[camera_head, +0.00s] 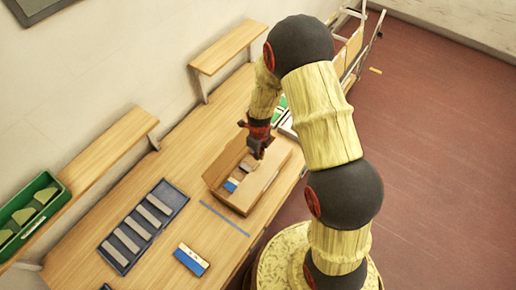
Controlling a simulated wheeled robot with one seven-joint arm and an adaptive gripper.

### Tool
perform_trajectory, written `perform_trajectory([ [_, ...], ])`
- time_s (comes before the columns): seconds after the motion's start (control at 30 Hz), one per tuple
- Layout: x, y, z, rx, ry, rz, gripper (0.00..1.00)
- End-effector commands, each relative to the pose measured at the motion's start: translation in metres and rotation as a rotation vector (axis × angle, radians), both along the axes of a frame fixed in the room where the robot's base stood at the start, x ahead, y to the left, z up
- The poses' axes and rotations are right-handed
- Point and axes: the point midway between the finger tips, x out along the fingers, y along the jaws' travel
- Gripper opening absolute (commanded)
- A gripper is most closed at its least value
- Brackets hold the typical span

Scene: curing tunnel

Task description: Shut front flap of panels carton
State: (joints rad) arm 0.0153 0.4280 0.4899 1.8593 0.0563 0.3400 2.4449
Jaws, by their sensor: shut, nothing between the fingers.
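The panels carton (229,203) is a brown cardboard box on the wooden table. Its top is at least partly open, and blue, white and tan items (232,184) show inside. A flap or side panel (268,172) spreads along its right side; I cannot tell exactly how far it is folded. My gripper (258,154) is shut and empty, pointing down at the far end of the carton. It overlaps the carton's far edge in the picture, and I cannot tell whether it touches. My gripper and arm hide part of the carton's far end.
A dark blue tray (116,257) with several grey bars lies left of the carton on the table (181,160). A blue-and-white block (191,260) and a blue strip (225,219) lie nearer. Raised wooden shelves (228,46) line the wall; a green bin (62,200) stands left.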

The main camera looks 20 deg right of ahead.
Motion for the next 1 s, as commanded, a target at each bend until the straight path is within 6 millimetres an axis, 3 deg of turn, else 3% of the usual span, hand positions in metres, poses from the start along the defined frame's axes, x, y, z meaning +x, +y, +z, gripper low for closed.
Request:
perform_trajectory([
  [0.1,-0.001,0.0,-0.02,0.0,0.004,0.0,0.0],
  [0.33,0.0,0.001,-0.045,0.0,0.001,-0.001,0.0],
  [1.0,0.003,0.002,-0.063,0.001,-0.001,0.0,0.0],
])
